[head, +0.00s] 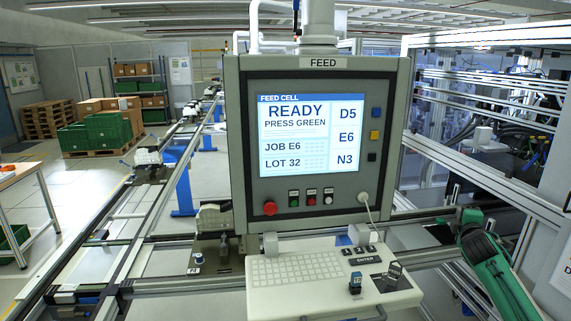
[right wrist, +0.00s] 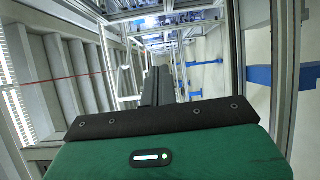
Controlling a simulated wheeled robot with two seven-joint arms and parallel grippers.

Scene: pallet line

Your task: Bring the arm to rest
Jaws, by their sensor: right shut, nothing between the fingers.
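My right gripper (head: 470,215) is at the right of the head view, on its green arm, beside the right end of the keyboard shelf and in front of the rails. It is shut and holds nothing. In the right wrist view the black fingers (right wrist: 158,85) are together and point away over the green housing, with no object at their tips. My left gripper is not in view.
The FEED panel (head: 240,150) stands in the middle; its screen (head: 310,165) reads READY, PRESS GREEN, JOB E6, LOT 32. A keyboard shelf (head: 330,296) juts out below it. Metal framing (head: 480,185) stands close on the right. A conveyor (head: 105,235) runs along the left.

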